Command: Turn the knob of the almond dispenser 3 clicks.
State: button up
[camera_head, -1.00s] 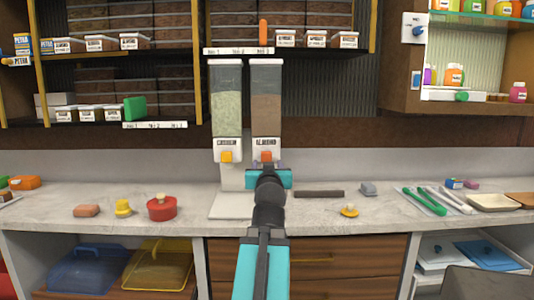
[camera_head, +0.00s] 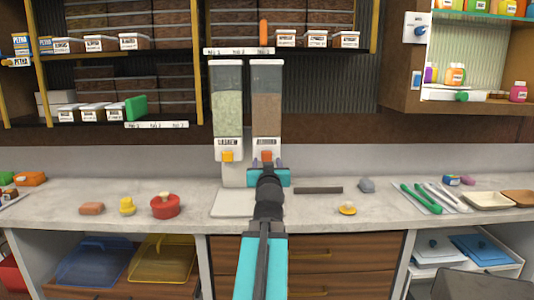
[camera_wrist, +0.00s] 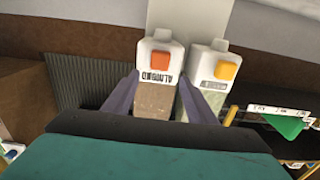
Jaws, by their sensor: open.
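The almond dispenser (camera_head: 266,110) is the right one of two clear-fronted dispensers side by side above the counter, partly filled with brown contents. Its orange knob (camera_head: 266,156) is low on the white front. In the wrist view, upside down, the knob (camera_wrist: 162,60) is a square orange block above the label. My gripper (camera_head: 267,163) is in front of the almond dispenser, at about knob height. In the wrist view its two purple fingers (camera_wrist: 160,95) are spread, with the almond dispenser showing between them. Nothing is held. I cannot tell whether a finger touches the dispenser.
The other dispenser (camera_head: 227,110), with a yellow knob (camera_head: 227,156) and pale green contents, stands close at left. A red pot (camera_head: 165,205) and a yellow item (camera_head: 127,206) are on the counter left. A dark bar (camera_head: 318,190) and tongs (camera_head: 422,198) are right.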

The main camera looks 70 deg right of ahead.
aim_at(267, 155)
jog(key=shift+w+d+r+p, duration=0.1)
jog(key=shift+w+d+p, duration=0.2)
jog(key=shift+p, duration=0.95)
jog(key=shift+w+d+r+p, duration=0.1)
jog(key=shift+d+p, duration=0.25)
jog(key=shift+p, duration=0.9)
jog(key=d+p, duration=0.1)
jog(key=p, duration=0.4)
jog(key=shift+f+p+x, duration=0.1)
jog(key=shift+p+x, duration=0.15)
jog(key=shift+x, duration=1.1)
jog(key=shift+f+p+x, duration=0.15)
jog(key=shift+p+x, duration=0.05)
jog(key=shift+x, duration=1.15)
jog(key=shift+c, duration=0.3)
jog(key=c, duration=1)
